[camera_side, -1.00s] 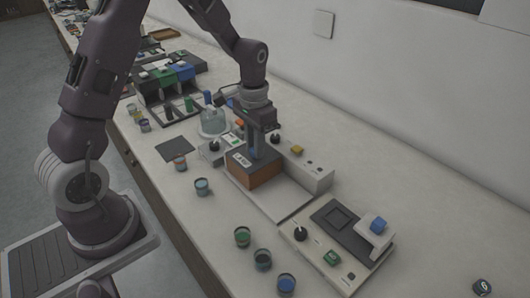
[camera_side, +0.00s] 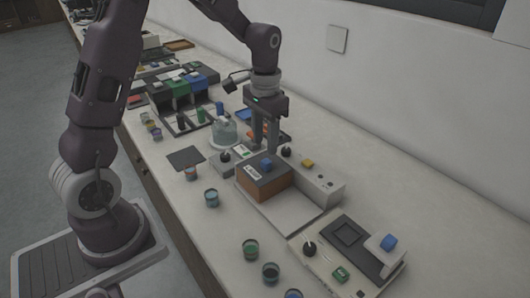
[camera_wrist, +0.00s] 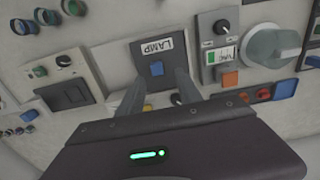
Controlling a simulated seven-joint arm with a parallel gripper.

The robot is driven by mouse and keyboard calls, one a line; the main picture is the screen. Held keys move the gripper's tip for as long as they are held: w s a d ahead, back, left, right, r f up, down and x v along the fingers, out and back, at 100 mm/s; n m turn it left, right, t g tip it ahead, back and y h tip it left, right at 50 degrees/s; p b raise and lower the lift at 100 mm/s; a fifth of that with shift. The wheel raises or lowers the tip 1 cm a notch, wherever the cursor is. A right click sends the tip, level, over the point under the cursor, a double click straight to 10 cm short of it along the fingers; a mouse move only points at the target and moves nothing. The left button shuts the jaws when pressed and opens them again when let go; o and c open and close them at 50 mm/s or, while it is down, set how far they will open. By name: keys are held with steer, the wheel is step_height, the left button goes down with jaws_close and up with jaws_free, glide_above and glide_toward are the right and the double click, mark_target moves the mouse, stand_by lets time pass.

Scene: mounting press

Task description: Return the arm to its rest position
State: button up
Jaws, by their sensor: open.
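My gripper (camera_side: 266,146) is open and empty. It points down above a box with a dark top and brown sides (camera_side: 262,183). A blue button (camera_side: 266,163) on the box's top shows clear of the fingertips. In the wrist view the two fingers of my gripper (camera_wrist: 158,85) are spread apart. Between and beyond them the dark box top (camera_wrist: 150,52) shows a label reading "LAMP" and the blue button (camera_wrist: 157,68). No object is between the fingers.
A white unit with a yellow button (camera_side: 308,164) stands right of the box. A glass dome (camera_side: 224,131) stands left of the gripper. The back right counter is bare.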

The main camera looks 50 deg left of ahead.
steer(key=shift+d+r, duration=0.1)
steer(key=shift+r, duration=0.75)
steer(key=s+d+r+t, duration=0.2)
steer(key=s+d+r, duration=0.1)
steer(key=s+r, duration=0.35)
steer(key=s+d+r+t, duration=0.2)
steer(key=s+d+r, duration=0.2)
steer(key=s+r, duration=0.25)
steer(key=s+d+f+t, duration=0.1)
steer(key=s, duration=0.9)
steer(key=shift+d+t, duration=0.3)
stand_by(0.5)
